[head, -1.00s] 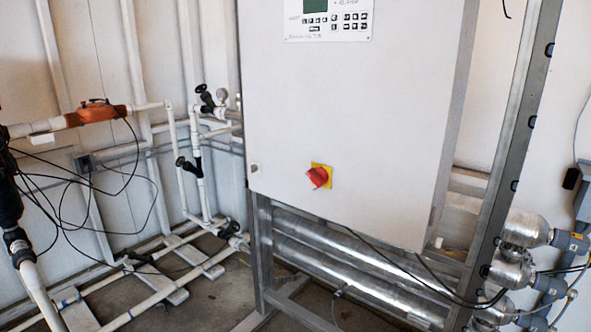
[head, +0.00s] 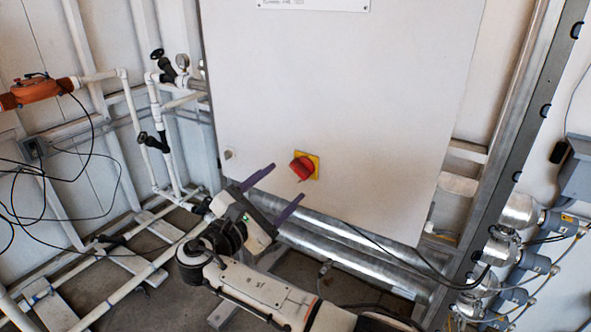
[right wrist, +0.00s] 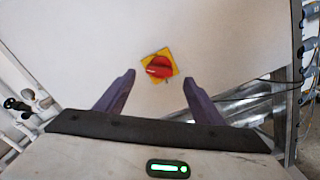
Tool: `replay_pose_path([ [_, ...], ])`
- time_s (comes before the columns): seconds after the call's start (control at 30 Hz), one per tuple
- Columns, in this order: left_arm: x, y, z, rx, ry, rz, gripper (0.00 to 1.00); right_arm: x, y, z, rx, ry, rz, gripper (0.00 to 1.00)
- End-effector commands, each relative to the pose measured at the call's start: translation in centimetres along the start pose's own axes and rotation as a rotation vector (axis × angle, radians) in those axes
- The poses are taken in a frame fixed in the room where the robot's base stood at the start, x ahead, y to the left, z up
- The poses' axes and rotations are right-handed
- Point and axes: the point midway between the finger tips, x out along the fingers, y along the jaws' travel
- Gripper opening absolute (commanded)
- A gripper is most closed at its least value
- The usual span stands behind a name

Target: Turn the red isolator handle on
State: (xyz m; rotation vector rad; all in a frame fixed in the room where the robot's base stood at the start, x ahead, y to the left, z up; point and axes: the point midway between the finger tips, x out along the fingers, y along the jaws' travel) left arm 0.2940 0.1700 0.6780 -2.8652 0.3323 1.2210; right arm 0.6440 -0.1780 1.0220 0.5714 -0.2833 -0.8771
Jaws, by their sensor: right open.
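The red isolator handle (head: 301,168) sits on a yellow square plate (head: 313,161) low on the front of a white cabinet (head: 340,90). The handle also shows in the right wrist view (right wrist: 159,67), ahead of my fingers and between their lines, with its plate (right wrist: 172,58) turned slightly. My right gripper (head: 274,188) is open and empty, its two purple fingers spread below and left of the handle, apart from it. The right wrist view shows both fingertips (right wrist: 159,78) short of the handle. My left gripper is not in view.
Shiny metal tubes (head: 340,243) run under the cabinet on a steel frame. White pipes with black valves (head: 154,140) and an orange unit (head: 36,91) are at left. Round metal fittings with cables (head: 520,210) are at lower right. The cabinet face around the handle is clear.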

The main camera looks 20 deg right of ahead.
Motion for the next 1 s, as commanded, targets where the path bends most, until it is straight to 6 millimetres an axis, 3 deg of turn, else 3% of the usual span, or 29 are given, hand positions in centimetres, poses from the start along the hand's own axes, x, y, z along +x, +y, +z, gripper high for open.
replay_pose_path([
  [0.1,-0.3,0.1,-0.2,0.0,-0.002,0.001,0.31,2.5,0.1,0.2,0.001,-0.002,-0.002,0.62],
  [0.33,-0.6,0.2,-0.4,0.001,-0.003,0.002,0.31,6.0,0.0,0.0,0.001,0.001,-0.001,0.62],
  [0.5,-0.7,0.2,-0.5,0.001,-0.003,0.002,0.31,7.2,0.0,0.0,0.003,0.003,-0.001,0.62],
  [0.77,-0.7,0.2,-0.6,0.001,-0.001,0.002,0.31,7.3,0.0,-0.1,0.003,0.004,-0.001,0.62],
  [1.0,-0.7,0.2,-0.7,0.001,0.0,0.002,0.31,7.3,0.0,-0.1,0.003,0.004,-0.001,0.25],
])
